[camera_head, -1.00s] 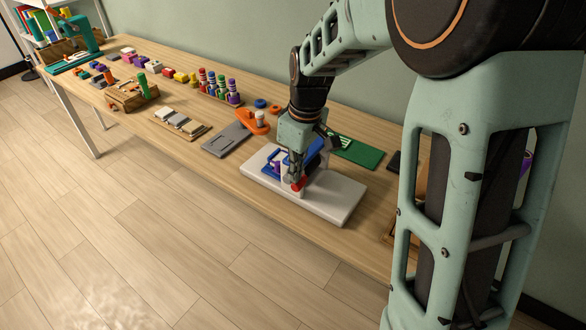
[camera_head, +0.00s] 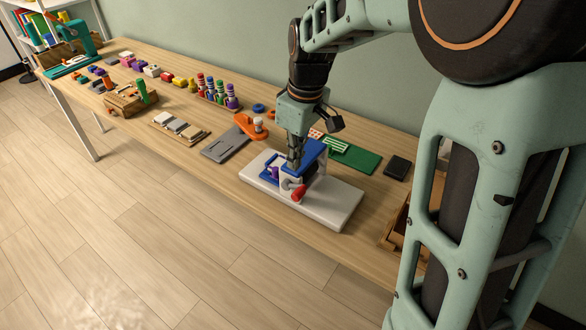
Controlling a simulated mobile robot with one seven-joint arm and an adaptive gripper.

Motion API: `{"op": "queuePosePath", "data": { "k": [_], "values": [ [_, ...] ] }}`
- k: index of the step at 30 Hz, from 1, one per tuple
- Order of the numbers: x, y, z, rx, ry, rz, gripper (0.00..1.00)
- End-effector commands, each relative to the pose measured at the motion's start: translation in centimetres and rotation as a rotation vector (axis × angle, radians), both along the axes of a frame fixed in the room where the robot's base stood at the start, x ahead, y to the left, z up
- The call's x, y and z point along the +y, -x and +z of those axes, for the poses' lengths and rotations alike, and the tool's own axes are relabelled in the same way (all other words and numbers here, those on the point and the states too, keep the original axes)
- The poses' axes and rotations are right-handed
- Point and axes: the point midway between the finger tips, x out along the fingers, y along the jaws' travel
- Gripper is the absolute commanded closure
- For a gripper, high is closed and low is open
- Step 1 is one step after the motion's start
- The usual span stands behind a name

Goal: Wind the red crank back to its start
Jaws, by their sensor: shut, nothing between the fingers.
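The red crank (camera_head: 299,192) shows at the front of a blue and white mechanism (camera_head: 312,162) on a white base plate (camera_head: 335,207). A purple part (camera_head: 276,173) sits at the left of the mechanism. My gripper (camera_head: 293,165) points down over the mechanism, behind and a little left of the red crank. Its fingers are shut with nothing between them. It is apart from the red crank in the picture; whether the fingertips touch the blue part cannot be told. The gripper hides some of the mechanism.
A grey plate (camera_head: 225,143) and an orange piece (camera_head: 249,127) lie to the left. A green board (camera_head: 352,155) and a dark block (camera_head: 397,166) lie behind to the right. A wooden tray (camera_head: 396,228) is at the right, partly behind my arm.

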Motion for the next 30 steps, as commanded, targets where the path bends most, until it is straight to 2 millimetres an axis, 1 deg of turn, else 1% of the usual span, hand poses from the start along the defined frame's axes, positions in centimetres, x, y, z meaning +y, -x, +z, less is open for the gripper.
{"op": "queuePosePath", "data": {
  "k": [1,3,6,12,16,20,30],
  "values": [
    [-0.3,0.2,1.2,-0.004,-0.001,-0.001,1.00],
    [-0.6,0.4,2.5,-0.004,-0.001,-0.001,1.00],
    [-0.9,0.7,3.9,-0.003,-0.001,0.000,1.00],
    [-1.2,1.0,5.4,0.002,-0.001,-0.010,1.00],
    [-1.0,0.9,5.6,0.024,0.004,-0.095,1.00],
    [-0.6,0.6,5.9,0.066,0.016,-0.287,1.00],
    [0.6,-0.4,6.3,0.139,0.091,-0.900,1.00]
  ]
}}
